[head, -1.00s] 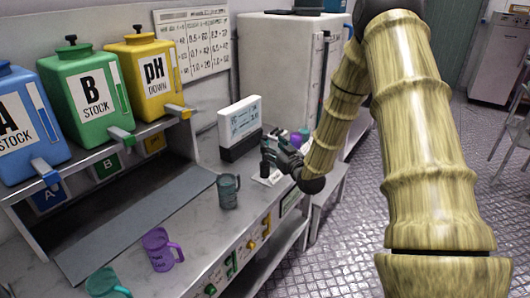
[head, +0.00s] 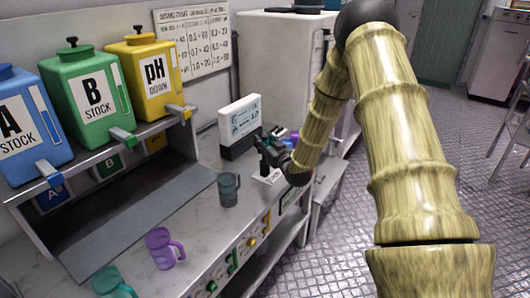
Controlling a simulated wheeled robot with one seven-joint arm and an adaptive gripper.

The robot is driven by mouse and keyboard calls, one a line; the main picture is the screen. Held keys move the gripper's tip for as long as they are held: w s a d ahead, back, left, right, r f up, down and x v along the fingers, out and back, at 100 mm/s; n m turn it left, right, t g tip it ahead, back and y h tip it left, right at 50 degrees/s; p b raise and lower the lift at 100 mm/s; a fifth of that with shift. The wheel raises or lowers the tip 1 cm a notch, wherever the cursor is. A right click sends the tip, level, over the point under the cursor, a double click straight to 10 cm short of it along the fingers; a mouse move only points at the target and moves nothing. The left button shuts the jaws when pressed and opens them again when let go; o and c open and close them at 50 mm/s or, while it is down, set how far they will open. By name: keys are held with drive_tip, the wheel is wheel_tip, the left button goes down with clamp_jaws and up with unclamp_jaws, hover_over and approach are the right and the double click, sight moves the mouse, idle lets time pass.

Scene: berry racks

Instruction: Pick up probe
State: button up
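My gripper (head: 268,152) is dark and small in the head view, at the far end of the bench, just right of and in front of the meter. The meter is a white display box (head: 240,117) on a black base. A white card or paper (head: 268,177) lies on the bench below my gripper. I cannot make out the probe clearly; dark shapes around my fingers blend together, and part of that area is hidden by my gripper. Whether the fingers are open or shut on something does not show.
Blue (head: 27,127), green (head: 87,98) and yellow (head: 148,72) tanks stand on the left shelf. Small purple and blue items are partly hidden behind my gripper.

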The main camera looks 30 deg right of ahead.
drive_tip(key=c, duration=0.5)
drive_tip(key=shift+c, duration=0.2)
drive_tip(key=shift+r, duration=0.15)
